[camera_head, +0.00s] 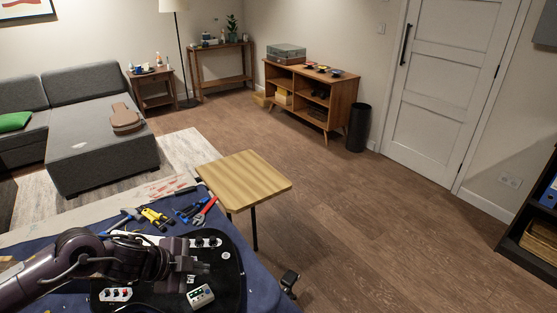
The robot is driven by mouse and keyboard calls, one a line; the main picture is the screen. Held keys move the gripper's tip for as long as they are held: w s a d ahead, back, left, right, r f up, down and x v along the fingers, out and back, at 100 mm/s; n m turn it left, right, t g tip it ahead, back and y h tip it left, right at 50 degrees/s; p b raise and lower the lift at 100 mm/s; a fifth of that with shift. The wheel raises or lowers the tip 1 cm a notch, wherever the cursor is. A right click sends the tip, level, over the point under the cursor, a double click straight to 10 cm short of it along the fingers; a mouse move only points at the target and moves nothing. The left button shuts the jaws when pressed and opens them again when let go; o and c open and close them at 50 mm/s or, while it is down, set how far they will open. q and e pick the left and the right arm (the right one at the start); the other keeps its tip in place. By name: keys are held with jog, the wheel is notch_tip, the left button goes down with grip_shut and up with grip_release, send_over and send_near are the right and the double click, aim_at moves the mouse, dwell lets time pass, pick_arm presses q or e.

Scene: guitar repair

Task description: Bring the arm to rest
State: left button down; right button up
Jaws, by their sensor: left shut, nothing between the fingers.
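My left arm comes in from the left, over the blue-covered table. Its dark gripper (207,268) is shut and empty, pointing right, above a black panel with a rounded outline (229,283). I cannot tell the height of the gripper over the panel. The arm and gripper hide part of the panel. My right gripper does not show.
Small units with knobs, one pale (201,296), sit on the panel. Pliers (155,217) and other hand tools lie behind it. A small dark object (289,281) is at the table's right edge. A wooden-topped stool (245,180) stands beyond; the floor to the right is clear.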

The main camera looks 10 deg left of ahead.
pick_arm(q)
jog(key=s+d+f+n+g+y, duration=0.4)
jog(key=s+d+n, duration=0.6)
jog(key=s+n, duration=0.4)
notch_tip(320, 180, down, 28)
jog(key=s+f, duration=0.1)
jog(key=s+a+f+g, duration=0.1)
jog(key=s+a+f, duration=0.1)
jog(key=s+f, duration=0.7)
jog(key=s+a+f+g, duration=0.1)
jog(key=s+f, duration=0.9)
jog(key=s, duration=0.1)
jog(key=shift+a+y, duration=0.3)
jog(key=shift+a, duration=0.05)
